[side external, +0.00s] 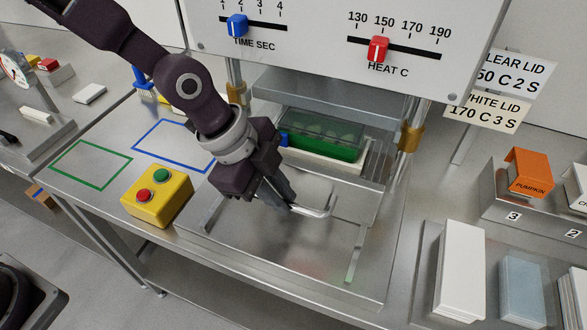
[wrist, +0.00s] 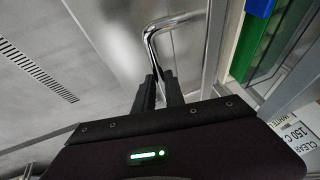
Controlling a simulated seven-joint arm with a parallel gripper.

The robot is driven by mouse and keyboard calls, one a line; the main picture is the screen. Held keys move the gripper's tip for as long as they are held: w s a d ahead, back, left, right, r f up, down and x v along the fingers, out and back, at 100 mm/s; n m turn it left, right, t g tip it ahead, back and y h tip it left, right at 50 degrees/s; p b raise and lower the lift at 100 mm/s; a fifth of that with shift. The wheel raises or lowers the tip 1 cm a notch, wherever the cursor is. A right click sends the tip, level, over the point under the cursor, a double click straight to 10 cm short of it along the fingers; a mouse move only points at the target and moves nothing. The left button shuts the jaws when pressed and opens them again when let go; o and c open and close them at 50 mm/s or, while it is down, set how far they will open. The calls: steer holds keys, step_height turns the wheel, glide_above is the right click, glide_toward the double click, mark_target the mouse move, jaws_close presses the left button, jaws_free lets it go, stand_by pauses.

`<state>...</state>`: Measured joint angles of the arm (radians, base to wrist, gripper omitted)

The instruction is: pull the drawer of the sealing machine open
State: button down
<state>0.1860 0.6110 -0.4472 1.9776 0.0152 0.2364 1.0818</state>
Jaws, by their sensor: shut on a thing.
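The sealing machine (side external: 330,40) stands at the back, its white panel carrying a blue time slider and a red heat slider. Its drawer (side external: 370,165) sits low between the posts, largely beneath the press plate. A green tray (side external: 318,147) with a clear cover lies in it. The bent chrome handle (side external: 328,207) sticks out at the drawer's front; it also shows in the wrist view (wrist: 152,38). My gripper (side external: 288,207) is shut on the handle bar, fingers reaching down from the left. In the wrist view its dark fingertips (wrist: 160,78) meet the bar. They hide part of it.
The steel base (side external: 310,250) in front of the handle is clear between two rails. A yellow button box (side external: 157,196) stands at left. White lid stacks (side external: 460,270) and a rack with an orange PUMPKIN box (side external: 530,173) stand at right.

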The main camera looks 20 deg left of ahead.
steer(key=s, duration=1.6)
steer(key=shift+s, duration=0.35)
steer(key=c, duration=1.4)
jaws_free()
steer(key=v, duration=0.7)
